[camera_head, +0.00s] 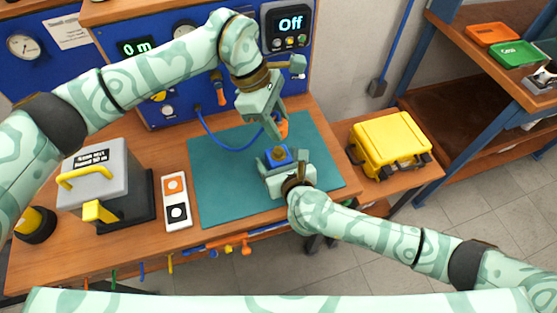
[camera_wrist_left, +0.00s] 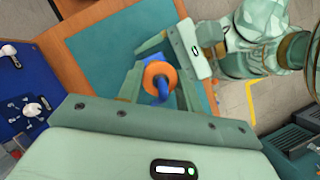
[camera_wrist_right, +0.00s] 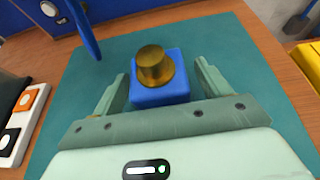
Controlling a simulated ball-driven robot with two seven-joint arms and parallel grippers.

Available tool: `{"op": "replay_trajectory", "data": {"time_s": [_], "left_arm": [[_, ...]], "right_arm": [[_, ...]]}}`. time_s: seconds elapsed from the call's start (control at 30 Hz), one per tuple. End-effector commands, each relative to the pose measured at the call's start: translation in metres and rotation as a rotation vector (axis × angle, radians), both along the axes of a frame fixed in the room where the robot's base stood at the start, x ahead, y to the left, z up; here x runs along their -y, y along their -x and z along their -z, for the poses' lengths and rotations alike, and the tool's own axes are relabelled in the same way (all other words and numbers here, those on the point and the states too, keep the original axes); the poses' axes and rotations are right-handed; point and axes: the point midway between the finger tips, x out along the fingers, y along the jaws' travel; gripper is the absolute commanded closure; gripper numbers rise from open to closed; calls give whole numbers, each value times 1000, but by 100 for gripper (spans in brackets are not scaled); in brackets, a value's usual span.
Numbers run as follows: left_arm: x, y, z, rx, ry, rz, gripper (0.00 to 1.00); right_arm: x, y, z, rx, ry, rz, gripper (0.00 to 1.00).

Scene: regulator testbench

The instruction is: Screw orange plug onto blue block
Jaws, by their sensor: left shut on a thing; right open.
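The blue block (camera_head: 277,158) sits on the teal mat in the head view. It also shows in the right wrist view (camera_wrist_right: 162,95), with a round brass fitting (camera_wrist_right: 154,66) on top. My right gripper (camera_wrist_right: 160,82) is open, with one finger on each side of the block; contact is not clear. My left gripper (camera_head: 276,118) is shut on the orange plug (camera_head: 283,128), above and close to the block.
The teal mat (camera_head: 222,170) lies on the wooden bench. A grey box with yellow handle (camera_head: 95,172) and a switch panel (camera_head: 176,200) stand left. A yellow case (camera_head: 388,140) is at right. The blue panel with an "Off" display (camera_head: 290,24) rises behind.

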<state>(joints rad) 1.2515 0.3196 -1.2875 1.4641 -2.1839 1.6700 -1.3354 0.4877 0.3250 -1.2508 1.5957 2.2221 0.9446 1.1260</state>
Motion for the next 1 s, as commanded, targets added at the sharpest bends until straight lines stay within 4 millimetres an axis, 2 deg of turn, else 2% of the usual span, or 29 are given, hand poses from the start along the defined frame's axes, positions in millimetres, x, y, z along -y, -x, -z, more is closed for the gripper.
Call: {"op": "replay_trajectory", "data": {"time_s": [0.37, 0.47, 0.6, 0.63, 0.77, 1.0], "left_arm": [[0, 0, 0, 0, 0, 0, 87], [0, 0, 0, 0, 0, 0, 87], [0, 0, 0, 0, 0, 0, 87], [0, 0, 0, 0, 0, 0, 87], [0, 0, 9, -2, -1, -1, 87], [0, 1, 43, -1, 1, 0, 87]], "right_arm": [[-1, -4, 2, 0, 0, 0, 24], [-1, -4, 2, 0, 0, 0, 49], [-1, -4, 2, 0, 0, 0, 88], [-1, -4, 2, 0, 0, 0, 90], [-1, -4, 2, 0, 0, 0, 90], [-1, -4, 2, 0, 0, 0, 90]]}}
